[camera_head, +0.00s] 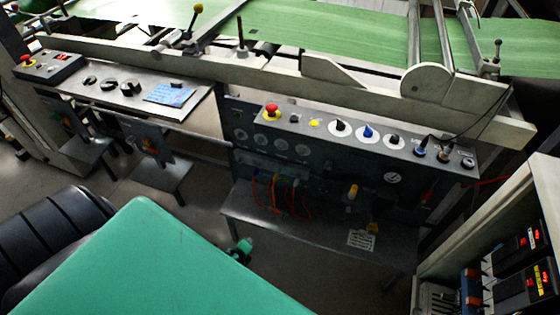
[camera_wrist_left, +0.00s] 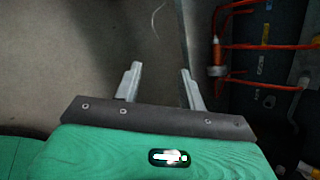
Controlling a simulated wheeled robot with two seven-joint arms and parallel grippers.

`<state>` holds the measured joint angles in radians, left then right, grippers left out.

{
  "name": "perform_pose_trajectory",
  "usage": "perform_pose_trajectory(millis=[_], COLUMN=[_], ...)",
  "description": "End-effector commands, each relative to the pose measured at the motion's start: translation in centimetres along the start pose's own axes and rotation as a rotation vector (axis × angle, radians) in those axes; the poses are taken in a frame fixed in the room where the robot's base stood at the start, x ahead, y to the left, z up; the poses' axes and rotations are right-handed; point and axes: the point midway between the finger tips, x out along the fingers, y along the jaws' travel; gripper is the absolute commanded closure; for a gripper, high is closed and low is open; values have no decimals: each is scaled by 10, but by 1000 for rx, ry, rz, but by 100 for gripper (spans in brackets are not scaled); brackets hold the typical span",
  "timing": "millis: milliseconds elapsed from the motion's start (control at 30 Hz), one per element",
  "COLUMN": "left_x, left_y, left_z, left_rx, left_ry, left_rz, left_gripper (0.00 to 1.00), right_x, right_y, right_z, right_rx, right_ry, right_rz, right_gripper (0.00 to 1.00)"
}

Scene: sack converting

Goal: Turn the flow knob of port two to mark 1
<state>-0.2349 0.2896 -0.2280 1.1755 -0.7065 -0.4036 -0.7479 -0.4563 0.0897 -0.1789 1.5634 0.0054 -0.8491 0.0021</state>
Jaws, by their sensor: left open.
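The grey control panel (camera_head: 300,125) stands below the long beam in the head view. Its upper face carries a black knob (camera_head: 340,127), a blue knob (camera_head: 367,131) and another black knob (camera_head: 394,141), each on a white round dial. I cannot read the port labels or marks, so I cannot tell which is the flow knob of port two. My left gripper (camera_wrist_left: 160,70) is open and empty in the left wrist view, its two fingers apart over floor. It touches no knob. My right gripper is not in view.
A red stop button (camera_head: 271,110) sits at the panel's left end. Red hoses (camera_wrist_left: 265,46) run along the panel on the right of the left wrist view. A grey shelf (camera_head: 300,238) juts out below the panel. A cabinet (camera_head: 480,240) stands at right.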

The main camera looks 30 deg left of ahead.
Motion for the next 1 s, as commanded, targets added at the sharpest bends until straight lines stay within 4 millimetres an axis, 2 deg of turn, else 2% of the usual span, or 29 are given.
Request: perform_pose_trajectory(millis=[33, 200, 400, 500, 600, 733, 867, 1000], left_x=[12, 12, -16, -35, -52, -64, -63, -51], left_y=[-20, -106, -195, -227, -249, -263, -272, -286], left_z=[8, 40, 67, 75, 80, 83, 85, 91], left_rx=[110, 505, 906, 1047, 1143, 1206, 1222, 1220], left_ry=[-33, -197, -460, -585, -682, -750, -768, -769], left_rz=[-60, -241, -400, -447, -473, -487, -489, -489], left_gripper=[59, 59, 59, 59, 59, 59, 59, 59], right_x=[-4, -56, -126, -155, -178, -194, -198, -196], right_y=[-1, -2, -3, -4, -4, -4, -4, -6], right_z=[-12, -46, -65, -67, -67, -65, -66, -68], right_rx=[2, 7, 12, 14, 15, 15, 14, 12], right_ry=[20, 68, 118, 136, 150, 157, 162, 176], right_rz=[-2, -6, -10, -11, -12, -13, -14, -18], right_gripper=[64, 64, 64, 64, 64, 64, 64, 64])
